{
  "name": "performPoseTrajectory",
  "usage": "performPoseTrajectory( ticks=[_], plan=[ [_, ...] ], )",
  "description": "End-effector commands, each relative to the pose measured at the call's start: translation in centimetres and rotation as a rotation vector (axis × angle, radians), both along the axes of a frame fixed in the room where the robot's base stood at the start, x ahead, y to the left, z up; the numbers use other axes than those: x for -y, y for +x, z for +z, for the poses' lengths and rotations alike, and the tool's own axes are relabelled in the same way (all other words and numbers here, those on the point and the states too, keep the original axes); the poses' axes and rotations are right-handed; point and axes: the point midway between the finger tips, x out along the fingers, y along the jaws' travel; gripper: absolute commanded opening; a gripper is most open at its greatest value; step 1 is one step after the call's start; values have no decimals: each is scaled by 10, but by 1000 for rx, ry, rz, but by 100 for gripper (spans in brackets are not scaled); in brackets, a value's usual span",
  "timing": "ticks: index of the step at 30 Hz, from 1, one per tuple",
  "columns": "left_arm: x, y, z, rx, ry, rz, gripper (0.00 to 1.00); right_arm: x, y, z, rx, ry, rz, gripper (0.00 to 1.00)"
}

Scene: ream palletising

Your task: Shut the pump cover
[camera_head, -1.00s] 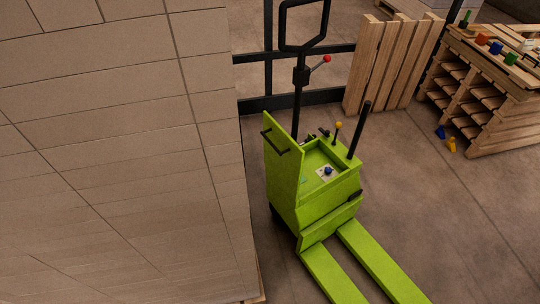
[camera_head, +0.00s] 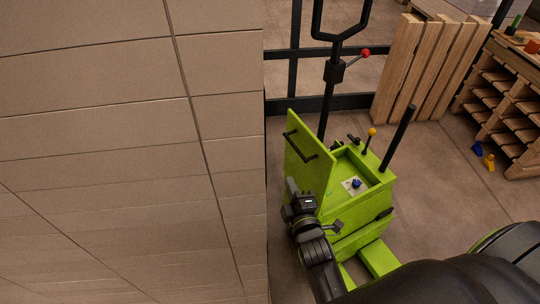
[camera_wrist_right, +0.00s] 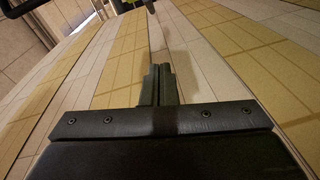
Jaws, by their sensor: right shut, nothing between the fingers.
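The pump cover (camera_head: 308,160) is a flat green panel with a black bar handle (camera_head: 300,146). It stands upright, open, at the left side of the green pump housing (camera_head: 362,212). The housing's top recess is exposed, with a blue knob (camera_head: 356,183) on a pale plate inside. My right gripper (camera_head: 291,184) is by the cover's lower left edge, on the carton-stack side and below the handle; I cannot tell whether it touches. Its fingers are shut together and empty in the right wrist view (camera_wrist_right: 157,84). My left gripper is not in view.
A tall carton stack (camera_head: 130,150) fills the left, leaving a narrow gap beside the cover. A yellow-knobbed lever (camera_head: 371,140) and a black post (camera_head: 398,138) rise from the housing. A red-knobbed lever (camera_head: 357,56) is behind. Wooden pallets (camera_head: 430,65) stand farther back.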

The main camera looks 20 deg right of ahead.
Motion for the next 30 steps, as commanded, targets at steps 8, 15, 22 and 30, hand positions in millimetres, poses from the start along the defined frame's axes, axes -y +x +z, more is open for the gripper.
performPoseTrajectory(
  ticks=[8,15,22,30],
  plan=[
    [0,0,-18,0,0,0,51,3,19,3,19,-23,0,0],
    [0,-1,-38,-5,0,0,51,9,59,2,19,-24,1,0],
    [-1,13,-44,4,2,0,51,15,100,1,18,-22,0,0],
    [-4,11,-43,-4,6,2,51,46,103,-5,13,-23,-2,0]
  ],
)
